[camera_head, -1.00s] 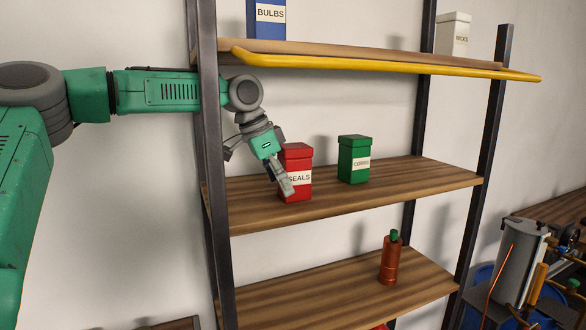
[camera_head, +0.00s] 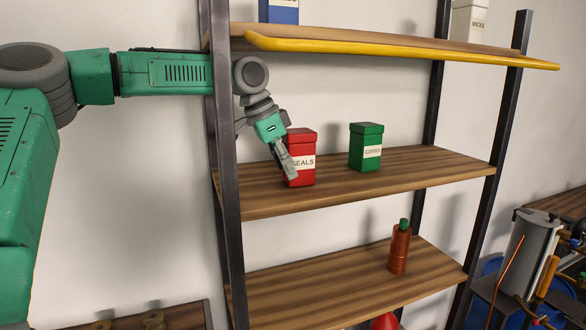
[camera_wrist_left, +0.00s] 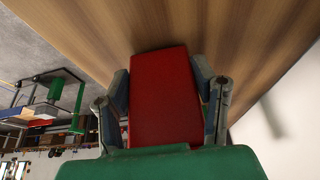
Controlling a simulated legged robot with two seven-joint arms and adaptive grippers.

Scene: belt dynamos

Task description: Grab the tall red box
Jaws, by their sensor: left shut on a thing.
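The tall red box (camera_head: 304,150), with a white SEALS label, stands upright on the middle wooden shelf at its left end. My left gripper (camera_head: 287,166) reaches down at it from the left and covers part of its left side. In the left wrist view the red box (camera_wrist_left: 165,95) lies between the two fingers of my left gripper (camera_wrist_left: 162,95), which are shut on its sides. The box appears to rest on the shelf still. My right gripper is in neither view.
A green box (camera_head: 365,148) stands to the right on the same middle shelf (camera_head: 430,165). A dark post (camera_head: 225,150) stands beside my left forearm. A copper-coloured bottle (camera_head: 399,250) stands on the shelf below.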

